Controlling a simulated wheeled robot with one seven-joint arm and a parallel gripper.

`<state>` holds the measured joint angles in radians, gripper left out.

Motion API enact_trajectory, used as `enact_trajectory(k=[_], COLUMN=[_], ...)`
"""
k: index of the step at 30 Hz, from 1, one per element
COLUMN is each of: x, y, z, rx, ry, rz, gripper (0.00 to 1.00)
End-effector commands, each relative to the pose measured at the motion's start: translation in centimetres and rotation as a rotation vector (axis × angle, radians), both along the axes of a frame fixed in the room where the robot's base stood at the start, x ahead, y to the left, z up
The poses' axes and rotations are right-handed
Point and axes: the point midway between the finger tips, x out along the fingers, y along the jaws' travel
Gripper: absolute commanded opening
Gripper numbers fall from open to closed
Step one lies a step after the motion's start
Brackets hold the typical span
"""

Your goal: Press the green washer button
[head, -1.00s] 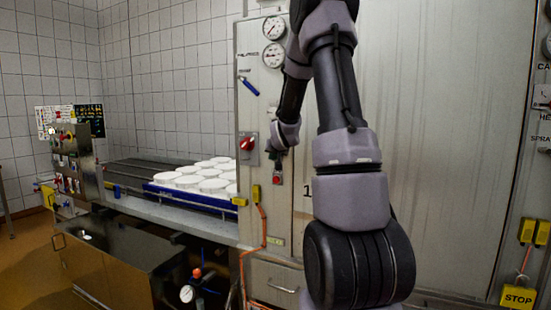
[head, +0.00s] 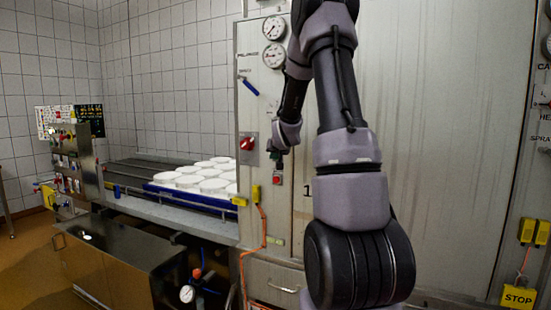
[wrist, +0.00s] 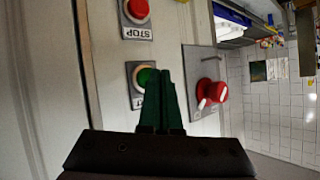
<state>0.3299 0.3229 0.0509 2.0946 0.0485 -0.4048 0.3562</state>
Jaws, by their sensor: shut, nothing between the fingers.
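The green washer button (wrist: 145,76) sits on a small label plate on the pale metal panel in the wrist view. My gripper (wrist: 164,72) is shut, its two dark green fingers together and empty. The fingertips overlap the right side of the button in that view; I cannot tell whether they touch it. In the head view my gripper (head: 276,156) is at the panel, just above the red stop button (head: 277,179). The green button is hidden behind it there.
The red stop button (wrist: 138,9), labelled STOP, is close to the green one. A red rotary switch (wrist: 213,92) sticks out on the other side; it also shows in the head view (head: 248,143). White moulds (head: 205,175) stand on the conveyor at left.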

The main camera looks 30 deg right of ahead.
Motion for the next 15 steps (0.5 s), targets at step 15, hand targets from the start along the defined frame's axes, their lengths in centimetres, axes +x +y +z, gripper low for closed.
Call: enact_trajectory(k=[15], x=[0.4], y=[-0.52], z=[0.01], rx=[0.0], ry=[0.0], rz=[0.0], gripper=[0.0])
